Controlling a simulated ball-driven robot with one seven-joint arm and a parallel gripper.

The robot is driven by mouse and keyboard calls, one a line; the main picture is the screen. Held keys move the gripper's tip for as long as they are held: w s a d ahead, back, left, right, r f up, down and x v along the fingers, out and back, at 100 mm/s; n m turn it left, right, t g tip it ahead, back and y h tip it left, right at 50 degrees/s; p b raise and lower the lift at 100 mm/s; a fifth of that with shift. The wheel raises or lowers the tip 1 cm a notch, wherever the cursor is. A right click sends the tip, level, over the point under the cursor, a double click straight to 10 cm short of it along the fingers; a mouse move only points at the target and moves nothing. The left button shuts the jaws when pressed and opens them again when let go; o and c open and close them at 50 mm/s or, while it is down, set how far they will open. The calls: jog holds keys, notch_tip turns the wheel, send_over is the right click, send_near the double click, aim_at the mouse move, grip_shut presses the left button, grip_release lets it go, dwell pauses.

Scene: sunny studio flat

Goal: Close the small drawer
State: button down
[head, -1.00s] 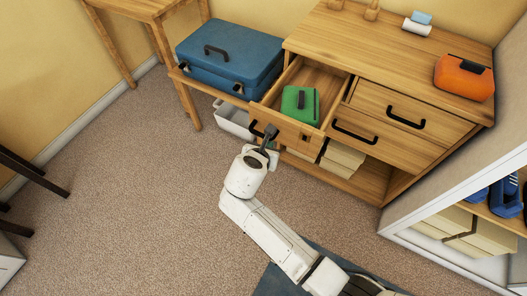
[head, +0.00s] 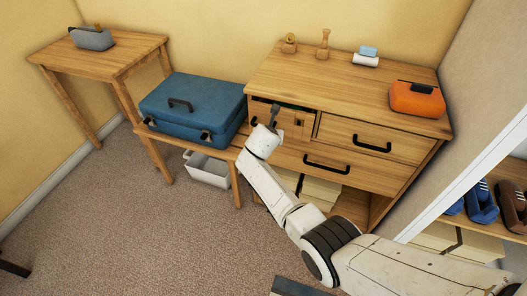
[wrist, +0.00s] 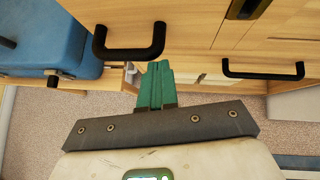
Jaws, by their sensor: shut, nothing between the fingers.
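The small drawer (head: 291,122) is at the upper left of the wooden dresser in the head view. It sits almost flush, with a narrow dark strip showing along its top edge. My gripper (head: 274,108) is at the left part of the drawer front. In the wrist view its greenish fingers (wrist: 157,70) are together and empty, just below and right of the handle. I cannot tell whether they touch the front.
The wide drawers (head: 356,137) beside and below are shut. A blue suitcase (head: 190,105) on a low bench stands close on the left. A white bin (head: 208,170) is under it. An orange case (head: 416,99) sits on the dresser top. The carpet (head: 140,235) at left is clear.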

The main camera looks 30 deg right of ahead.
aim_at(274, 126)
jog(key=w+d, duration=0.1)
jog(key=w+d+b, duration=0.1)
jog(key=d, duration=0.1)
jog(key=shift+w, duration=0.1)
jog(key=shift+r, duration=0.15)
dwell(0.4)
